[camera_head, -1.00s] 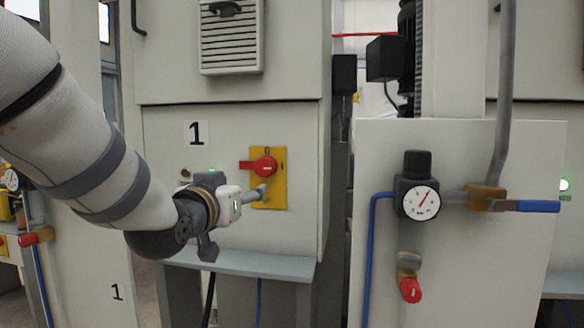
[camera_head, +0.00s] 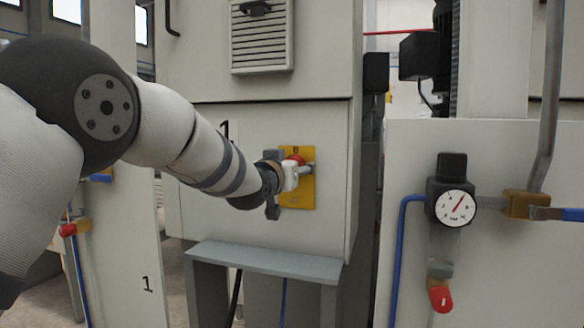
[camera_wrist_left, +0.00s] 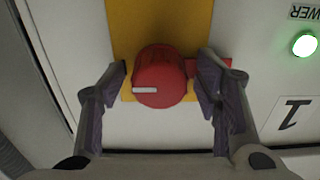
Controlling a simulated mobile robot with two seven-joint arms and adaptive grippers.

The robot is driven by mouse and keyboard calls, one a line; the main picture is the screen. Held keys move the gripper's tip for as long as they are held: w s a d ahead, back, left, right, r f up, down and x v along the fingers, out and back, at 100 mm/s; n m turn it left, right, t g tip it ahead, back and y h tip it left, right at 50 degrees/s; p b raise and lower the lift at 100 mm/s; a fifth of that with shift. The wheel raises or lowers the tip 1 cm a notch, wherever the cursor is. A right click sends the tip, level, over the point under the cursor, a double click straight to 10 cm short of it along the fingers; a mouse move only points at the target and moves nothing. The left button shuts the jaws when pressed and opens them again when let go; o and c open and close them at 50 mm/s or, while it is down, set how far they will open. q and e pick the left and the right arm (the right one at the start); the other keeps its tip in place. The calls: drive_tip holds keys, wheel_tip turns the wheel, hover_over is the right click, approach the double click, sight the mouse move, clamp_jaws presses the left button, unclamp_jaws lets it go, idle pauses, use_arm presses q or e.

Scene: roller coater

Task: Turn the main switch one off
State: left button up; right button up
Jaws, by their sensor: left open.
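The main switch is a red rotary knob on a yellow plate (camera_head: 300,195) on the front of the grey cabinet marked 1. In the head view my left gripper (camera_head: 301,170) is in front of the plate and hides most of the knob; a bit of red (camera_head: 295,158) shows above it. In the left wrist view the red knob (camera_wrist_left: 160,78) with a white mark lies between the two open fingers of my left gripper (camera_wrist_left: 167,82). The fingers are on either side of the knob; I cannot tell whether they touch it. My right gripper is out of view.
A green lamp (camera_wrist_left: 305,44) is lit beside the label 1 (camera_wrist_left: 292,118) in the wrist view. A grey ledge (camera_head: 265,262) juts out below the switch. To the right stand a pressure gauge (camera_head: 455,208) and a red-handled valve (camera_head: 440,298).

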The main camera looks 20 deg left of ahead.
use_arm(q)
drive_tip(key=c, duration=1.1)
drive_tip(key=shift+c, duration=0.2)
drive_tip(key=n, duration=0.4)
drive_tip(key=shift+n, duration=0.4)
drive_tip(key=n, duration=0.4)
drive_tip(key=shift+n, duration=0.3)
drive_tip(key=n, duration=0.4)
drive_tip(key=shift+n, duration=2.3)
